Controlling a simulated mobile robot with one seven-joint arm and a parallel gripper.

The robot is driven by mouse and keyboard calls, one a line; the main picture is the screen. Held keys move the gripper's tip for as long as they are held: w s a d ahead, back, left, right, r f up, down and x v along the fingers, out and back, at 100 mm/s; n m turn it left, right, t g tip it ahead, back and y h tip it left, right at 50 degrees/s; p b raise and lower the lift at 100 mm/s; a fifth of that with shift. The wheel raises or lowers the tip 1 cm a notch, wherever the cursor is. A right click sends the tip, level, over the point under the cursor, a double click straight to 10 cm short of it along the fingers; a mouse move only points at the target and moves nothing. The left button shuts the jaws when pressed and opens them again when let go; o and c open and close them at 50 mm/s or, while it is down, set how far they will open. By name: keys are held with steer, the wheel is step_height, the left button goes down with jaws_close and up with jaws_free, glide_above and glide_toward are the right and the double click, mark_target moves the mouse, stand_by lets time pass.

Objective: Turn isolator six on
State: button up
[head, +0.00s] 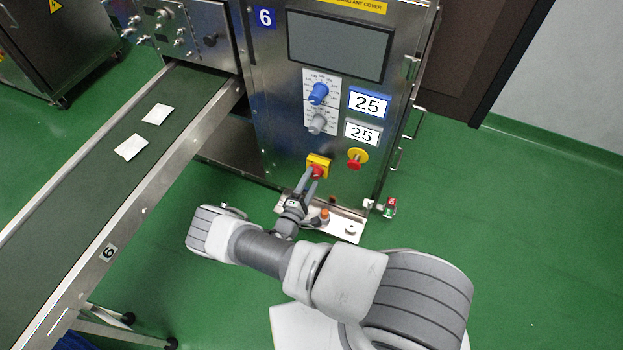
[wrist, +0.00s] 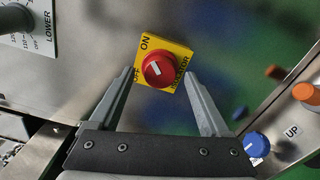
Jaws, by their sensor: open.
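The isolator is a red round knob (wrist: 159,70) on a yellow plate (wrist: 181,55) marked ON, OFF and ISOLATOR. A short white mark shows on the knob's face, but I cannot tell for certain which word it points at. In the head view the isolator (head: 319,161) is low on the front of the machine (head: 280,110) labelled 6. My gripper (wrist: 160,76) is open, with one finger on each side of the knob in the wrist view. In the head view my gripper (head: 306,181) is just below the knob and partly overlaps it. I cannot tell whether the fingers touch it.
A yellow-and-red emergency stop (head: 357,158) is right of the isolator. Blue (head: 318,93) and grey (head: 317,124) dials are above. A small ledge (head: 345,228) with buttons juts out below. A conveyor (head: 75,190) with two teabags runs at left. Green floor is clear at right.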

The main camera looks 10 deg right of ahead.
steer(key=p+v, duration=0.2)
steer(key=v, duration=1.4)
steer(key=shift+s, duration=0.2)
steer(key=shift+a+r, duration=0.1)
steer(key=shift+a, duration=0.05)
